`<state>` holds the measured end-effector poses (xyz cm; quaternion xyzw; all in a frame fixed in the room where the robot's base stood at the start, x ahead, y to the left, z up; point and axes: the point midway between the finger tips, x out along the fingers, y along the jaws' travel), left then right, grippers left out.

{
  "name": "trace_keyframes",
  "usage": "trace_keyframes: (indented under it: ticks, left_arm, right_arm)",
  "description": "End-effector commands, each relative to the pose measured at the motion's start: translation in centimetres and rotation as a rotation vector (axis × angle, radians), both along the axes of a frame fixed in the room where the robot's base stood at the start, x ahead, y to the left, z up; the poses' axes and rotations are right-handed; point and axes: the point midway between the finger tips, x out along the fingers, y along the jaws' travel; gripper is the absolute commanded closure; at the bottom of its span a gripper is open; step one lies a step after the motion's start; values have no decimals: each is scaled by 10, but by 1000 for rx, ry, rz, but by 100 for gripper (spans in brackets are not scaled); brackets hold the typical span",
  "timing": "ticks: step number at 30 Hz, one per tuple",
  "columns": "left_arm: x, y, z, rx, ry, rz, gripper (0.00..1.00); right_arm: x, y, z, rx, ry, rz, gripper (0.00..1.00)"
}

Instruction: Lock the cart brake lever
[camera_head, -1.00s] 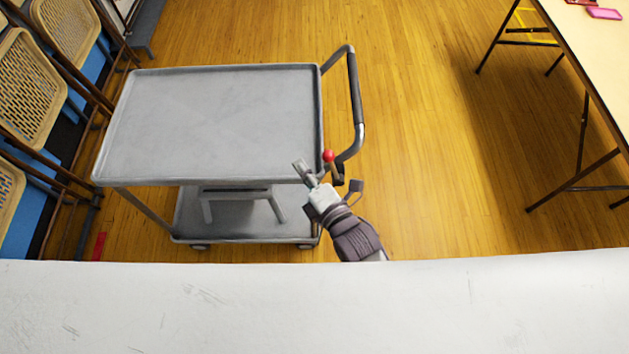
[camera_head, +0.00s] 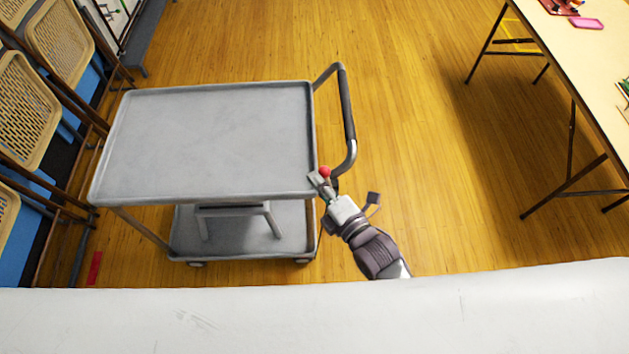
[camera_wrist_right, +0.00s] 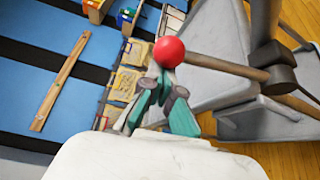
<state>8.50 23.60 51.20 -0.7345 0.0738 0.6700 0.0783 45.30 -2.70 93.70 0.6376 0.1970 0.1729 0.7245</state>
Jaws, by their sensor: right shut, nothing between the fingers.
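The grey cart (camera_head: 215,140) stands with its push handle (camera_head: 347,105) on the right. The brake lever's red ball knob (camera_head: 325,172) is at the cart's near right corner, below the handle. In the right wrist view the red knob (camera_wrist_right: 169,51) tops a brown rod (camera_wrist_right: 225,66) that runs right to a dark pivot (camera_wrist_right: 278,76). My right gripper (camera_head: 318,181) is shut and empty, its fingertips close beside the knob. In the wrist view its green and grey fingers (camera_wrist_right: 156,92) are just below the knob; I cannot tell whether they touch it. My left gripper is not in view.
Folding chairs (camera_head: 62,45) line the left side. A table (camera_head: 590,60) with a pink item (camera_head: 586,23) stands at the right. A white surface (camera_head: 300,315) fills the bottom of the head view. Wooden floor (camera_head: 430,170) between cart and table is clear.

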Motion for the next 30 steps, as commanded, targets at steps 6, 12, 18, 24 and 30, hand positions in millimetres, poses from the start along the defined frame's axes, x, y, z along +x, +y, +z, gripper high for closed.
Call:
trace_keyframes:
  ticks: [6,12,18,24,30]
  left_arm:
    - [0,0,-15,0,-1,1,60]
    - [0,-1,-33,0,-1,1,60]
    - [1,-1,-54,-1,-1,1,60]
    - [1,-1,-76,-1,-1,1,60]
    - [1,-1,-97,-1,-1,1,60]
  right_arm:
    - [0,-19,1,145,-3,-1,100]
    - [0,-42,1,331,-2,-1,100]
    - [0,-64,-2,523,-2,-2,100]
    - [0,-86,-9,714,-1,-2,100]
    - [0,-106,-18,894,0,-4,100]
